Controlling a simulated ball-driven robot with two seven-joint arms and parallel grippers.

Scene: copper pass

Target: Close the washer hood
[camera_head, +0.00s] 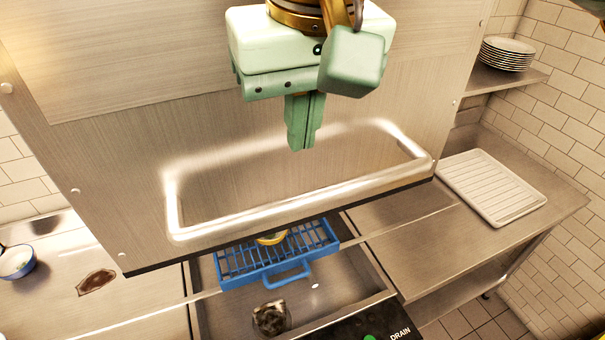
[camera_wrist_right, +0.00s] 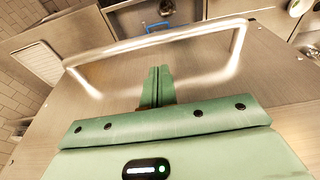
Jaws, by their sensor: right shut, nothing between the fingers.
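The washer hood (camera_head: 120,150) is a brushed metal box, raised, with a gap between its dark lower edge and the washer bed. Its long bright bar handle (camera_head: 300,203) runs along the lower front. My right gripper (camera_head: 303,148) is shut and empty, its fingers pointing down in front of the hood face, above the bar. In the right wrist view the shut fingers (camera_wrist_right: 158,70) point toward the handle (camera_wrist_right: 160,42), between its two ends; I cannot tell whether they touch it. A blue rack (camera_head: 265,268) with something yellow in it sits under the hood. My left gripper is not in view.
A ribbed white tray (camera_head: 492,187) lies on the right counter. Stacked plates (camera_head: 508,52) stand on a shelf at the upper right. A blue-rimmed bowl (camera_head: 15,262) and a brown stain (camera_head: 96,282) are on the left counter. A dark clump (camera_head: 270,318) lies in the washer bed near the drain panel.

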